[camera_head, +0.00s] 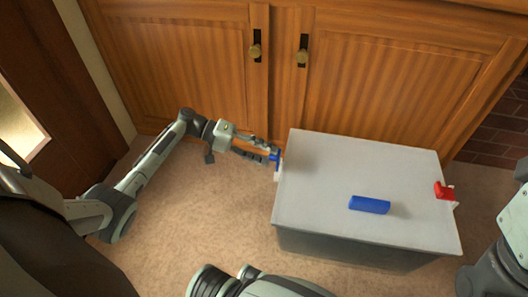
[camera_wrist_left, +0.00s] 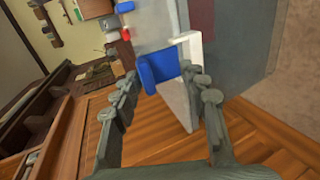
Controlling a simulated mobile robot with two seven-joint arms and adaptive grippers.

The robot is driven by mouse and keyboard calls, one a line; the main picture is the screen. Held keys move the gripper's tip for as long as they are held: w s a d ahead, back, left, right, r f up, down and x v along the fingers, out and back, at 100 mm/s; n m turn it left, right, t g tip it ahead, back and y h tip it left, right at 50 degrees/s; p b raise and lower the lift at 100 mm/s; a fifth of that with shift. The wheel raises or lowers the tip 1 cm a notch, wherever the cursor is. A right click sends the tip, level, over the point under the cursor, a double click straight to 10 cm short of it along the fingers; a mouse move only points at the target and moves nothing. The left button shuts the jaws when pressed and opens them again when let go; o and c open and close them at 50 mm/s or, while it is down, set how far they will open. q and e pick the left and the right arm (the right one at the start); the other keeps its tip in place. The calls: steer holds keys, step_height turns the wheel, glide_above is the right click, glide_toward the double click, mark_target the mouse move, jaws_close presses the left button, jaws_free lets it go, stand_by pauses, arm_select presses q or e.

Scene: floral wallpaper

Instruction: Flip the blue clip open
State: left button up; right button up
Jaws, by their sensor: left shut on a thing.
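The blue clip (camera_head: 275,159) is on the left end of a grey box (camera_head: 326,203), near its top edge. It also shows in the left wrist view (camera_wrist_left: 156,70), beside a white plate (camera_wrist_left: 190,78). My left gripper (camera_head: 271,153) is at the clip, with its fingers on either side of it in the left wrist view (camera_wrist_left: 166,88), shut on it. The fingers partly hide the clip in the head view. I cannot tell how far the clip is turned. My right gripper is not in view.
A blue handle (camera_head: 369,205) is on the box's lid, and a red clip (camera_head: 444,191) is at its right end. Wooden cabinet doors (camera_head: 380,75) stand close behind the box. Bare carpet (camera_head: 190,220) lies to its left.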

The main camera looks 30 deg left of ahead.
arm_select(q)
steer(key=shift+s+f, duration=0.25)
steer(key=shift+f, duration=0.05)
steer(key=v, duration=1.2)
steer(key=shift+w+r, duration=0.2)
steer(key=shift+r, duration=0.05)
